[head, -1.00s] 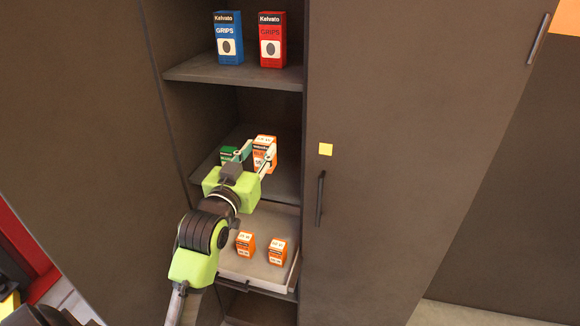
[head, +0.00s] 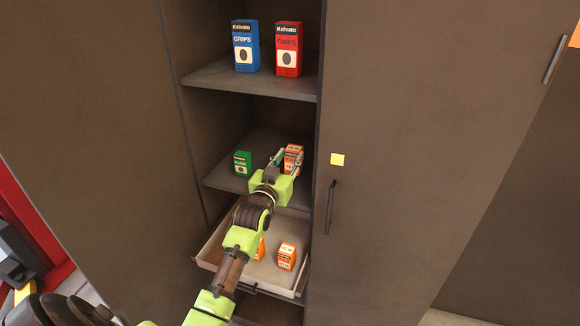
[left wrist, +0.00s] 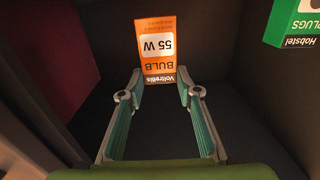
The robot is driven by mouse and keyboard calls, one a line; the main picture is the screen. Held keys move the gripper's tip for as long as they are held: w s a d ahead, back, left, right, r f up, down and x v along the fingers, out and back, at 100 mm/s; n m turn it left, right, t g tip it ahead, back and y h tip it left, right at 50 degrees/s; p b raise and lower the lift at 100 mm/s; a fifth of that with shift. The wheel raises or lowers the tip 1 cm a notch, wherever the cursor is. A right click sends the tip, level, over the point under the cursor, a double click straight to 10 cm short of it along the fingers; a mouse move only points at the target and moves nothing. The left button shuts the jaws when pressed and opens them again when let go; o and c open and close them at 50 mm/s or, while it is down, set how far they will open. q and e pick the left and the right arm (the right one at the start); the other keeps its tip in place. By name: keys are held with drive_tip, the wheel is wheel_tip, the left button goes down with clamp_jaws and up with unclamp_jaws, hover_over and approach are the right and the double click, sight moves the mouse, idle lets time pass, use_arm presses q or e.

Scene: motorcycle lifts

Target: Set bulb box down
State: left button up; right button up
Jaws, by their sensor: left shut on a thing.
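My left gripper (head: 287,160) is shut on the orange and white bulb box (head: 293,152), at the right side of the middle shelf (head: 226,181). In the left wrist view the bulb box (left wrist: 157,42) sits between the fingertips (left wrist: 162,88), with "55 W BULB" upside down in the picture. The fingers and arm hide part of the box in the head view. I cannot tell whether its base touches the shelf. My right gripper is not in view.
A green plugs box (head: 242,163) stands left of the bulb box, with a gap between; it also shows in the left wrist view (left wrist: 294,22). Below, an open drawer (head: 208,253) holds orange boxes (head: 287,256). Blue (head: 245,46) and red (head: 288,49) grips boxes stand above. A cabinet door (head: 420,150) is at the right.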

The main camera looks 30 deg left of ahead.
sight(291, 167)
use_arm(q)
drive_tip(key=shift+w+a+f, duration=0.1)
drive_tip(key=shift+w+f, duration=0.3)
drive_tip(key=shift+f, duration=0.05)
wheel_tip(291, 167, down, 2)
drive_tip(key=shift+f+p, duration=0.15)
drive_tip(key=shift+p, duration=0.6)
drive_tip(key=shift+f, duration=0.25)
drive_tip(key=shift+s, duration=0.1)
drive_tip(key=shift+f, duration=0.2)
drive_tip(key=o, duration=1.1)
